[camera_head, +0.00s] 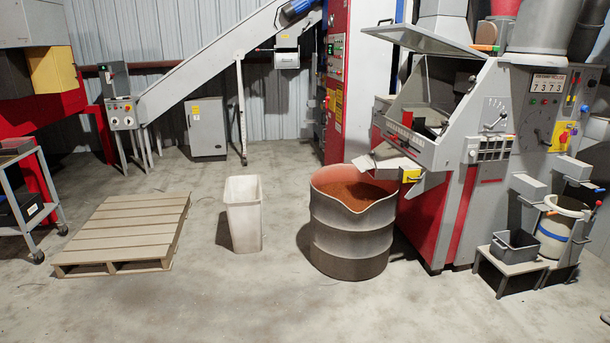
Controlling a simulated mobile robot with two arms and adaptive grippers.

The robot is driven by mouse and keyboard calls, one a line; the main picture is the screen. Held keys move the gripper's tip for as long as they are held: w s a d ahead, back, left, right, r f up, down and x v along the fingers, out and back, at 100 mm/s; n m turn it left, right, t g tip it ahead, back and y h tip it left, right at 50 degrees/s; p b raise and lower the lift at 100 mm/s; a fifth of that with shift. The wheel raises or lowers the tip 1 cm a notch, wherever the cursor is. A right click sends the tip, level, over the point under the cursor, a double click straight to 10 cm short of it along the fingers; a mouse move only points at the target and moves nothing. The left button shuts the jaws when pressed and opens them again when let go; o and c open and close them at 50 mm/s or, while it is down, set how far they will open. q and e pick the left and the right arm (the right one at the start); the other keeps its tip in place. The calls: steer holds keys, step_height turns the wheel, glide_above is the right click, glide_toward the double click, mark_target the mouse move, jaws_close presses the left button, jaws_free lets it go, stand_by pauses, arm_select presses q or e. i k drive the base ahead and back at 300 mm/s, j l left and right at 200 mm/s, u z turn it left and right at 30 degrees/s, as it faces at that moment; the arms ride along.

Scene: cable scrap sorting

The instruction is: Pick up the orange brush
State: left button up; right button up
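A small orange piece (485,47) shows on the top edge of the grey and red machine, just right of its raised lid. It is too small for me to tell whether it is the orange brush. I can make out no other clear brush shape. Neither of my grippers is in view.
The grey and red machine (435,210) stands at the right. Before it is an open grey drum (350,240) with reddish-brown granules. A white bin (243,215), a wooden pallet (125,230) and a wheeled cart (40,180) stand further left. The front floor is clear.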

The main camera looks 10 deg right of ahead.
mark_target(485, 48)
steer(key=i+z, duration=0.4)
steer(key=i+j+z, duration=0.1)
steer(key=i+z, duration=0.35)
steer(key=i, duration=0.2)
steer(key=i+j+z, duration=0.25)
steer(key=i+z, duration=0.15)
steer(key=i, duration=0.1)
